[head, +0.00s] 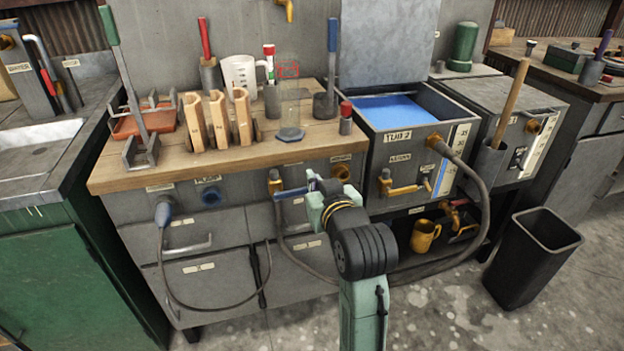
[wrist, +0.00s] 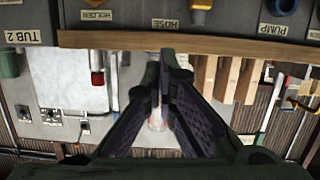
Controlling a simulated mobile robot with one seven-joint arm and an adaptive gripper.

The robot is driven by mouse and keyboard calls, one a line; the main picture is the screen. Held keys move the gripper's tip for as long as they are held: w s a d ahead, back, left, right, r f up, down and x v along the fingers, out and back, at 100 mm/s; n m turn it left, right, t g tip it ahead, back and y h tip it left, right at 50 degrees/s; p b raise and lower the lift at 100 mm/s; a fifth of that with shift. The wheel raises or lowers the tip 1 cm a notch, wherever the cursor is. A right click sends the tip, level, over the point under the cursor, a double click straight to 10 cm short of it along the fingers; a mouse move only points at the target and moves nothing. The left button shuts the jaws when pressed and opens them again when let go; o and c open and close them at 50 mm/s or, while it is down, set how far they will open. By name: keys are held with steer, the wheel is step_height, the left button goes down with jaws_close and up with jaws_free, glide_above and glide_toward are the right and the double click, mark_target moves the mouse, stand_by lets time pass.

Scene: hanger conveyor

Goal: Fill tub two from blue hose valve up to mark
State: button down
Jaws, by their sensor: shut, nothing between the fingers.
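Tub two (head: 400,145), labelled TUB 2, is a grey open tank with blue liquid (head: 397,109) inside. A marked scale (head: 452,160) runs down its front right; blue shows low on it, but the exact level is too small to read. The blue hose valve (head: 291,193) is a blue lever on a brass fitting on the bench front, its lever roughly level. A dark hose (head: 480,190) loops from there under the tub and up to a brass fitting on the tub's front. My gripper (head: 312,182) is shut and empty just right of the lever; I cannot tell whether they touch.
A yellow-handled tap (head: 400,188) is on the tub's front. A brass fitting (head: 341,171) sits right of the blue lever. A second hose with a blue-grey end (head: 163,213) hangs at left. A black bin (head: 535,255) stands on the floor at right. Tools crowd the wooden bench top (head: 245,160).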

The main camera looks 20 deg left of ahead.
steer(key=p, duration=0.1)
glide_above(307, 187)
steer(key=s, duration=0.3)
steer(key=f, duration=0.2)
steer(key=shift+w+d+f+p, duration=0.1)
steer(key=shift+w+f+p, duration=0.1)
steer(key=shift+f, duration=0.85)
steer(key=shift+w+d+f+p, duration=0.1)
steer(key=shift+w+f, duration=0.1)
steer(key=shift+f, duration=0.8)
steer(key=shift+d+f+m, duration=0.15)
steer(key=shift+f+m, duration=0.15)
steer(key=shift+f, duration=0.4)
